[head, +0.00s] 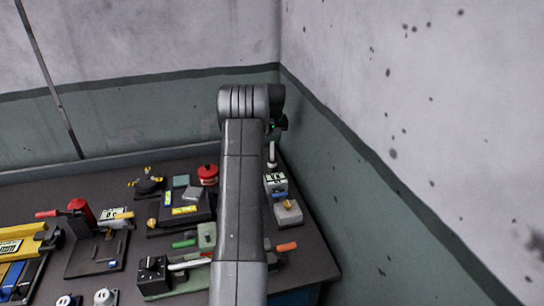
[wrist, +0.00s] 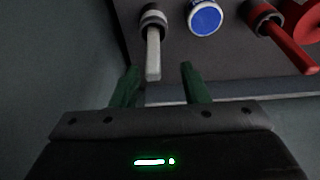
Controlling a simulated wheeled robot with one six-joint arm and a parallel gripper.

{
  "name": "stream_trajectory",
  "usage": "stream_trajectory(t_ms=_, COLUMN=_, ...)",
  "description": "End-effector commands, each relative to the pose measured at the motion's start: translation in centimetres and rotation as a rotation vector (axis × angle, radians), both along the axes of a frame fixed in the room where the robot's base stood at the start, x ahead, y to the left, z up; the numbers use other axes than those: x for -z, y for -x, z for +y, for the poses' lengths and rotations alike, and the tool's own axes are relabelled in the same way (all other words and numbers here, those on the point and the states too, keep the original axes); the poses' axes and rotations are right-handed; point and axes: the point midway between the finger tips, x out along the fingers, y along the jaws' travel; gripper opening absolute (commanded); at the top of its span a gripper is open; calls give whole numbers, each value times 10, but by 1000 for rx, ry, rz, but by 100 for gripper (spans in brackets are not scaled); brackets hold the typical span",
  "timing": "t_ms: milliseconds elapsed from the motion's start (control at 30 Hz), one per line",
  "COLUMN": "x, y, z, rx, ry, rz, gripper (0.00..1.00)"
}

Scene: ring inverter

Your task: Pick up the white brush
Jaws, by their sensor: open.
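In the wrist view, a white stick-like handle (wrist: 153,52), which looks like the white brush, projects from a round grey-and-white piece. Its bristles cannot be made out. My gripper (wrist: 160,70) is open, with one green finger on each side of the line of the handle. The handle's near end lies close to the gap between the fingertips, with no clear contact. In the head view, my gripper (head: 278,127) is partly hidden behind my arm, above the back right of the table. A pale upright piece (head: 272,154) shows just below it, probably the same brush.
In the wrist view, a blue disc (wrist: 205,17) and a red handle (wrist: 290,45) lie to the right. The dark table (head: 310,262) is crowded with tools and small boxes, including a red can (head: 207,172). A wall (head: 370,200) stands close on the right.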

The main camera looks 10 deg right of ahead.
Motion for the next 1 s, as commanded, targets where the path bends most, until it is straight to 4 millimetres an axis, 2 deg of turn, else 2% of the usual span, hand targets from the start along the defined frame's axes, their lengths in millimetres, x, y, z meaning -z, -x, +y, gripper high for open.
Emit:
stream_trajectory(t_ms=200, x=31, y=-4, z=-6, rx=0, ry=-1, rz=5, gripper=41)
stream_trajectory(t_ms=300, x=40, y=-7, z=-6, rx=0, ry=-1, rz=2, gripper=41)
stream_trajectory(t_ms=600, x=46, y=-9, z=-6, rx=1, ry=0, rz=1, gripper=41)
stream_trajectory(t_ms=800, x=46, y=-9, z=-6, rx=1, ry=0, rz=1, gripper=2)
stream_trajectory(t_ms=1000, x=45, y=-9, z=-6, rx=1, ry=0, rz=1, gripper=0)
